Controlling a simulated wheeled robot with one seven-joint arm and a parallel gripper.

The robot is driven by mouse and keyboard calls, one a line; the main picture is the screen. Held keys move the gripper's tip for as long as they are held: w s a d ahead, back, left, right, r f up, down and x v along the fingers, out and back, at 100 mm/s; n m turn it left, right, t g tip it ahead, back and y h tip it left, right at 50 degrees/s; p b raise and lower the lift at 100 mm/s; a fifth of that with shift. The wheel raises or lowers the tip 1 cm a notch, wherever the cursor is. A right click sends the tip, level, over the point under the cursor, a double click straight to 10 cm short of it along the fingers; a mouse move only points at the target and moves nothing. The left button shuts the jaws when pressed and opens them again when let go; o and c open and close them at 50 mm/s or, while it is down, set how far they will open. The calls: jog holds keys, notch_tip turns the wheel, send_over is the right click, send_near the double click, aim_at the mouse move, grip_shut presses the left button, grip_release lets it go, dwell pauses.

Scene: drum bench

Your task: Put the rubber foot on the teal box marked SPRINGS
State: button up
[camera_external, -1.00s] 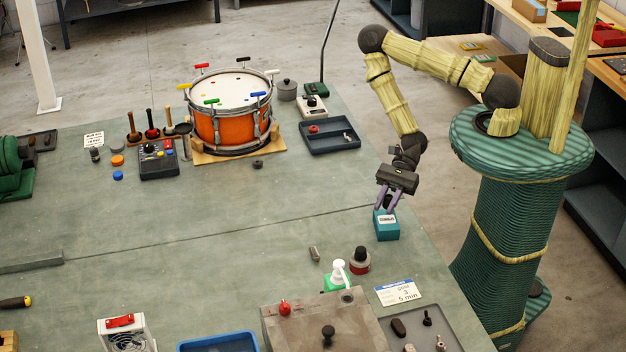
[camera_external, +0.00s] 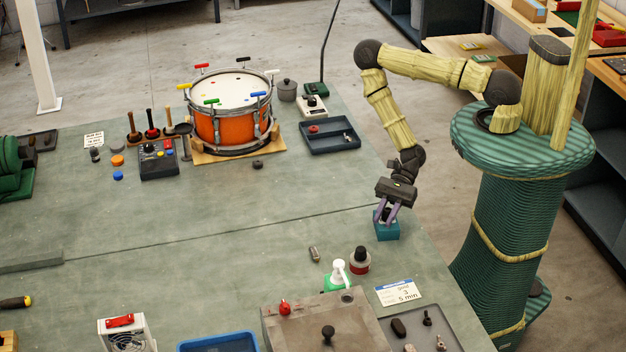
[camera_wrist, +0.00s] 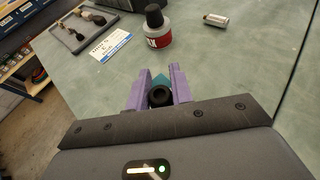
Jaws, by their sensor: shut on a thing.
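My gripper (camera_external: 388,214) has purple fingers and points down over the teal box (camera_external: 387,231) near the bench's right edge. In the wrist view, the gripper (camera_wrist: 158,92) is shut on the rubber foot (camera_wrist: 160,96), a small black ring-shaped piece between the fingers. A little of the teal box (camera_wrist: 161,79) shows just beyond the foot. The fingers and the foot hide most of the box top, and its label cannot be read now. I cannot tell whether the foot touches the box.
A black-capped bottle (camera_external: 360,260) and a small metal cylinder (camera_external: 314,254) stand and lie in front of the box. A white card (camera_external: 398,292) lies nearer the front. An orange drum (camera_external: 230,120) stands farther back. The bench left of the box is clear.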

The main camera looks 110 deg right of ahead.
jog(key=shift+f, duration=0.15)
jog(key=o, duration=0.9)
jog(key=shift+o, duration=0.2)
jog(key=shift+r, duration=0.2)
jog(key=shift+s+d, duration=0.1)
jog(key=shift+d, duration=0.05)
jog(key=p+v, duration=0.2)
jog(key=v, duration=0.9)
jog(key=shift+s+d, duration=0.25)
jog(key=shift+s, duration=0.05)
